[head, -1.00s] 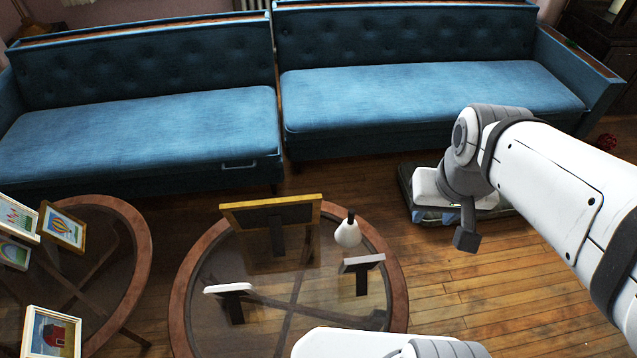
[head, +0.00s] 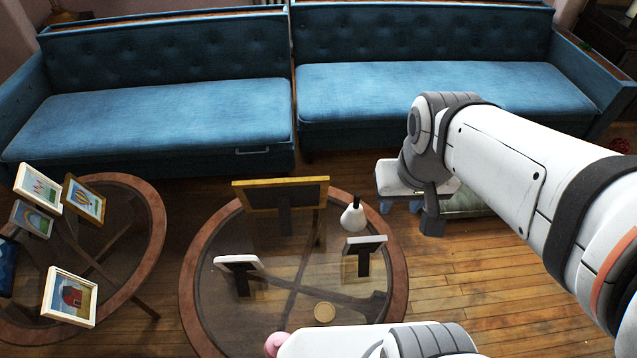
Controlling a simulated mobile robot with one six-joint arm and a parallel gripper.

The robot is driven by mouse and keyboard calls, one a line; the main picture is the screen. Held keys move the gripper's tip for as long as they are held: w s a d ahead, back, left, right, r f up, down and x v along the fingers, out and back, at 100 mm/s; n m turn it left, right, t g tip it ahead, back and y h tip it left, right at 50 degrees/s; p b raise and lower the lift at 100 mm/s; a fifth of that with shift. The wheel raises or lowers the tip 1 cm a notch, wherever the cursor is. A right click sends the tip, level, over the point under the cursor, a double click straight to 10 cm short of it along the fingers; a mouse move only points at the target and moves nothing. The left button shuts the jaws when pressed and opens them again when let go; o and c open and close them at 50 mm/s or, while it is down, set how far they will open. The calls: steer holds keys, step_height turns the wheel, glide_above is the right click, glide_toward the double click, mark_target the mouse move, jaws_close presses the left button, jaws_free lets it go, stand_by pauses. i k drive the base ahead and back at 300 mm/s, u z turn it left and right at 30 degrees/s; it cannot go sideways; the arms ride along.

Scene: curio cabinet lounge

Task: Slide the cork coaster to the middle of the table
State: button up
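The cork coaster (head: 324,313) is a small round tan disc. It lies flat on the round glass table (head: 401,290) with a reddish wooden rim, toward the near side, just above a white part of my body. What looks like my gripper (head: 399,207) is at the end of my arm, beyond the table's right rim and well apart from the coaster. It shows a white body with two small blue parts below. My arm partly hides it, so its opening is unclear.
On the table stand a gold-edged frame (head: 281,194), two smaller frames (head: 238,262) (head: 365,244) and a white pear-shaped ornament (head: 353,215). A pink rounded thing (head: 277,344) shows at the near edge. A second table (head: 150,200) with pictures stands left; blue sofas (head: 160,115) stand behind.

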mark_target(324, 312)
steer(key=u, duration=0.05)
steer(key=k, duration=1.75)
steer(key=u, duration=0.5)
steer(key=i, duration=1)
steer(key=u, duration=0.05)
